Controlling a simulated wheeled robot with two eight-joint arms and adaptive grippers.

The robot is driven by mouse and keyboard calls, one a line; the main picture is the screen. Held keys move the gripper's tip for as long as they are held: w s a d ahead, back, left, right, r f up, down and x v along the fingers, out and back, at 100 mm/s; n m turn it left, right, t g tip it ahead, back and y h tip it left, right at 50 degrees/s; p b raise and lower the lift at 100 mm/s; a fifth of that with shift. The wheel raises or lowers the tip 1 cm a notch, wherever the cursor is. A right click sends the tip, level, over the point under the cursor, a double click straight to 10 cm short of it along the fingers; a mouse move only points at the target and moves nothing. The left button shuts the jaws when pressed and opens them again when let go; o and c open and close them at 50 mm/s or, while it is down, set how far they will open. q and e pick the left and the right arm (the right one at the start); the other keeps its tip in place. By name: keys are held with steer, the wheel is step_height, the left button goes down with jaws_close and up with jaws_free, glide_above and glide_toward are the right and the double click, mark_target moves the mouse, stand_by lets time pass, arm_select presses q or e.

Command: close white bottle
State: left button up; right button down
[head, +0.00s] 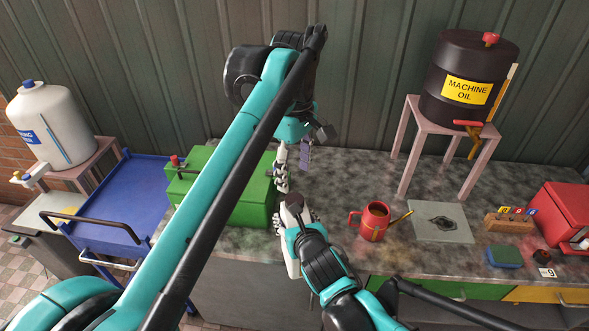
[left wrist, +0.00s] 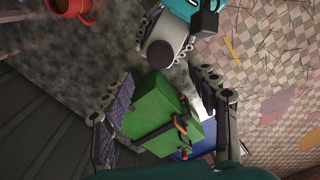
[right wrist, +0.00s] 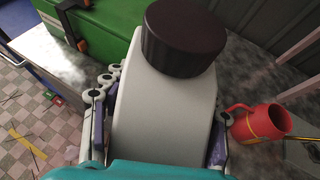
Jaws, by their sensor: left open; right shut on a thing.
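The white bottle (right wrist: 163,115) is upright between the fingers of my right gripper (right wrist: 160,108), which is shut on its sides. A dark round cap (right wrist: 183,40) sits on top of the bottle; I cannot tell how tight it is. In the head view the cap (head: 293,203) and a strip of the white body (head: 291,258) show beside my right wrist. My left gripper (head: 293,160) is open and empty, above and behind the cap. In the left wrist view the capped bottle (left wrist: 165,50) lies beyond the open fingers (left wrist: 168,105), apart from them.
A green box (head: 240,205) with a handle stands just left of the bottle. A machine oil drum (head: 467,75) on a stand is behind. A blue cart (head: 120,200) is at left.

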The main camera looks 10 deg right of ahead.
mark_target(294, 199)
arm_select(q)
steer(key=shift+n, duration=0.6)
steer(key=shift+f, duration=3.95)
steer(key=shift+c, duration=0.2)
